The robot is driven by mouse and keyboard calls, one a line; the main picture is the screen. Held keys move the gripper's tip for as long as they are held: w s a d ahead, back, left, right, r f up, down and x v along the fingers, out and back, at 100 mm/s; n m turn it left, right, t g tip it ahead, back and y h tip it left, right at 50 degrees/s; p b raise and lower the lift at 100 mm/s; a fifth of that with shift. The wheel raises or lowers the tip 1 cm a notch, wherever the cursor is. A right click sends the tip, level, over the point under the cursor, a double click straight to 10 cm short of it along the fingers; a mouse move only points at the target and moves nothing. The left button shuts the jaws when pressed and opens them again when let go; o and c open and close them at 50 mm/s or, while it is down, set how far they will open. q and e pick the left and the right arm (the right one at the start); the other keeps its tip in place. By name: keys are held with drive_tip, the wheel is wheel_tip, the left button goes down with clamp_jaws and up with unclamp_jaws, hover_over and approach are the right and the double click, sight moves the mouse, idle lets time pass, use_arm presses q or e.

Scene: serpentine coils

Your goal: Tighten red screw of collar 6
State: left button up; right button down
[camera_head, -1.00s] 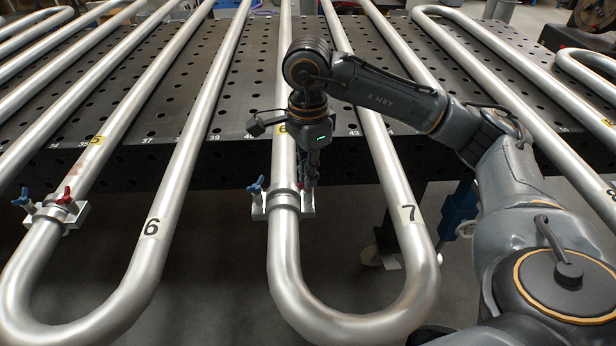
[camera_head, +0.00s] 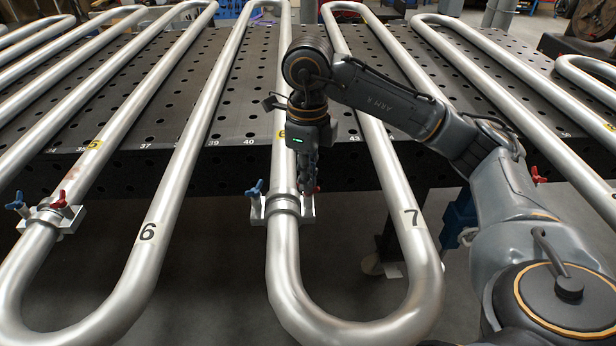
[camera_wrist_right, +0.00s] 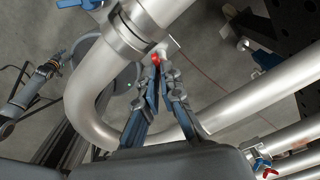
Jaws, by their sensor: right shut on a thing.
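Collar 6 (camera_head: 283,204) is a metal clamp around the pipe marked with a yellow 6, in the middle of the head view; it also shows in the wrist view (camera_wrist_right: 127,35). Its blue screw (camera_head: 255,189) is on the left side. Its red screw (camera_wrist_right: 156,59) is on the other side, mostly hidden by the gripper in the head view. My right gripper (camera_head: 312,188) points down at that side. In the wrist view its fingertips (camera_wrist_right: 165,66) are shut on the red screw's handle. My left gripper looks small and unclear at the wrist view's left edge.
Another collar (camera_head: 52,217) with blue and red screws is on the left pipe. Pipes run close on both sides of my right gripper.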

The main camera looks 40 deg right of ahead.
drive_tip(key=m, duration=0.5)
drive_tip(key=shift+w+d+r+m, duration=0.1)
drive_tip(key=shift+r+m, duration=0.15)
drive_tip(key=shift+m, duration=0.15)
drive_tip(key=m, duration=0.5)
drive_tip(key=shift+p, duration=0.3)
drive_tip(key=shift+m, duration=0.4)
drive_tip(key=c, duration=1.5)
unclamp_jaws()
drive_tip(key=shift+f, duration=0.15)
wheel_tip(320, 180, up, 12)
